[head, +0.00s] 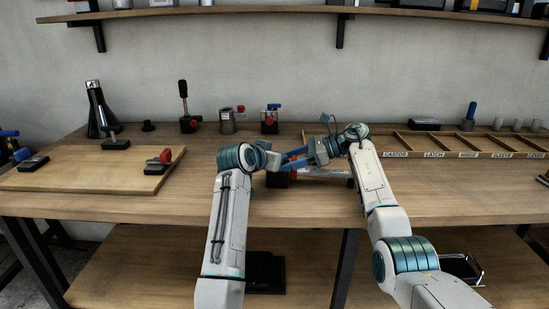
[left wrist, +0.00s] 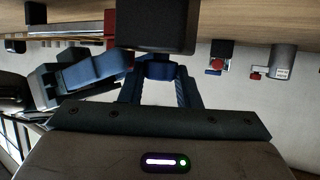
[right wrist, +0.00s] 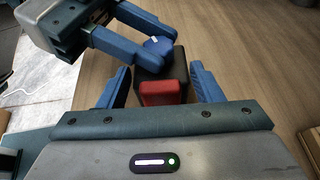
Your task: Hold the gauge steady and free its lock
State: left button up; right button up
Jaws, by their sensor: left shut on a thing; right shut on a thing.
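The gauge (right wrist: 174,58) is a black block with a red part (right wrist: 163,93) and a blue knob (right wrist: 156,46), its lock, on top. In the head view its dark body (head: 277,181) stands near the table's front, partly hidden by the grippers. My right gripper (right wrist: 160,80) has its blue fingers on both sides of the block and is shut on it. My left gripper (left wrist: 160,72) comes in from the side and is shut on the knob. The two grippers are close together. The exact finger contacts are partly hidden.
A labelled wooden tray (head: 437,155) lies at the right. A wooden board (head: 92,172) with clamps lies at the left. A black flask (head: 96,108), a silver canister (head: 227,121) and other small devices stand behind. Bare table (head: 200,190) shows left of my left arm.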

pick_arm(q)
jog(key=o, duration=0.7)
jog(key=m+g+h, duration=0.1)
jog(key=m+h, duration=0.1)
jog(key=m+g+h, duration=0.1)
jog(key=shift+w+a+g, duration=0.2)
jog(key=shift+a+g, duration=0.05)
jog(key=shift+g, duration=0.05)
jog(key=shift+a+m+g+h, duration=0.1)
jog(key=shift+m+g+h, duration=0.3)
jog(key=shift+m+g, duration=0.3)
jog(key=s+f+v, duration=0.1)
jog(key=v, duration=1.1)
jog(key=s+d+f+g+h, duration=0.1)
jog(key=s+d+f+g, duration=0.15)
jog(key=s+f, duration=0.8)
jog(key=s+a+f+n+t+y, duration=0.1)
jog(key=s+a+f, duration=0.4)
jog(key=f, duration=0.6)
jog(key=n+y, duration=0.1)
jog(key=n, duration=0.1)
jog(key=shift+s+a+n+y, duration=0.4)
